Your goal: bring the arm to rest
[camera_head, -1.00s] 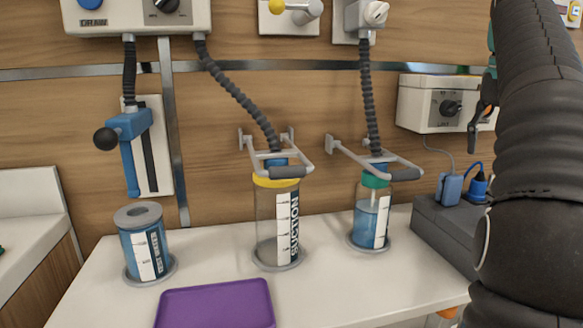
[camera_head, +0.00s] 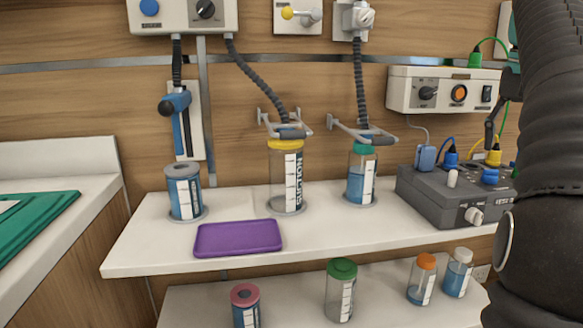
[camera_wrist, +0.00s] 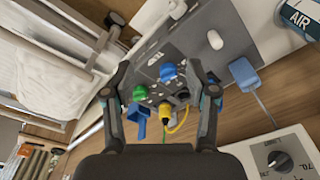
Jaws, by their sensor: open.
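My arm fills the right edge of the head view. A dark part of its end shows beside the wall control box; the rest of my gripper is hidden there. In the wrist view my gripper (camera_wrist: 159,88) is open, its two fingers wide apart with nothing held between them. Beyond the fingers is the grey device box (camera_wrist: 195,40) with green, blue and yellow plugs. The same box (camera_head: 440,208) stands at the right end of the upper shelf in the head view. I cannot tell the distance from the fingers to the plugs.
The upper shelf (camera_head: 135,245) holds a blue canister (camera_head: 184,195), a yellow-lidded suction jar (camera_head: 284,180), a green-lidded jar (camera_head: 361,178) and a purple tray (camera_head: 238,238). Several lidded containers stand on the lower shelf (camera_head: 290,310). The wall control box (camera_head: 400,90) is near my arm.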

